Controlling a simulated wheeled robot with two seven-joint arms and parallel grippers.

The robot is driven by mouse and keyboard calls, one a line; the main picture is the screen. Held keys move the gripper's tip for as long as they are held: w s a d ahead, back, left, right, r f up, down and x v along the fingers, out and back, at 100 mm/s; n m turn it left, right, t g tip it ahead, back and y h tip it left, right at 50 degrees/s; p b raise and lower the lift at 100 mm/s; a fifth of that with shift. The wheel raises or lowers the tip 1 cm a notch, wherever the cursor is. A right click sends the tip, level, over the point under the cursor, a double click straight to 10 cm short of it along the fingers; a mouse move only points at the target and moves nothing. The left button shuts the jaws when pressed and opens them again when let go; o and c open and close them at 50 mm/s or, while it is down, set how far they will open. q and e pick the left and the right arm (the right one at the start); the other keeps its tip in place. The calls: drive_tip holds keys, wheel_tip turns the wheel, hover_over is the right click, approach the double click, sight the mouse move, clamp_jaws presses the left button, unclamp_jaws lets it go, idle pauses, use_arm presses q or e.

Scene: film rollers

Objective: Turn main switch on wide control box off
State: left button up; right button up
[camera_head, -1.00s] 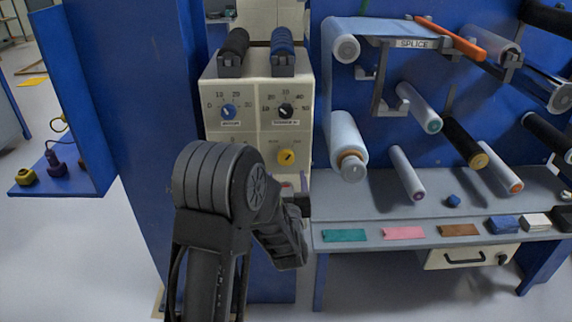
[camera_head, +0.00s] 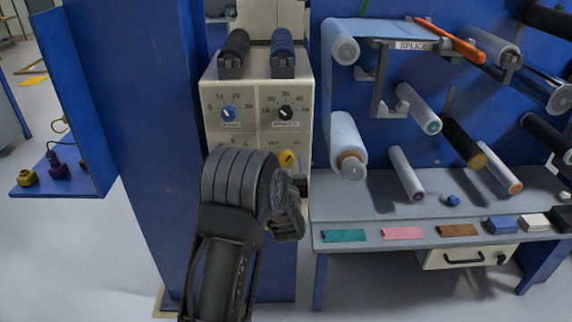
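The cream control box (camera_head: 245,100) stands on the blue column, left of the middle. Its front carries a blue dial (camera_head: 229,113), a black dial (camera_head: 285,112) and, lower down, a yellow knob (camera_head: 288,158) with a dark slanted mark. I cannot tell for certain which of these is the main switch. My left arm's thick dark wrist covers the lower left of the box front. My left gripper (camera_head: 291,205) is just below the yellow knob, mostly hidden by the wrist; its fingers cannot be made out. My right gripper is not in view.
Two rollers, black (camera_head: 236,48) and blue (camera_head: 283,50), are mounted on top of the box. To the right, film rollers stick out above a grey bench (camera_head: 400,215) with coloured pads. A blue shelf (camera_head: 75,180) juts out at the left. The blue column (camera_head: 160,200) stands close to my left arm.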

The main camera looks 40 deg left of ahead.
use_arm(q)
drive_tip(key=c, duration=1.3)
drive_tip(key=shift+f+n+b, duration=0.15)
drive_tip(key=shift+n+b, duration=0.15)
drive_tip(key=shift+b, duration=0.4)
drive_tip(key=shift+c, duration=0.2)
drive_tip(key=n+b, duration=1.2)
drive_tip(key=b, duration=0.7)
drive_tip(key=shift+n+b, duration=0.45)
drive_tip(key=shift+n, duration=0.35)
drive_tip(key=shift+r, duration=0.2)
drive_tip(key=o, duration=1.4)
drive_tip(key=shift+c, duration=0.2)
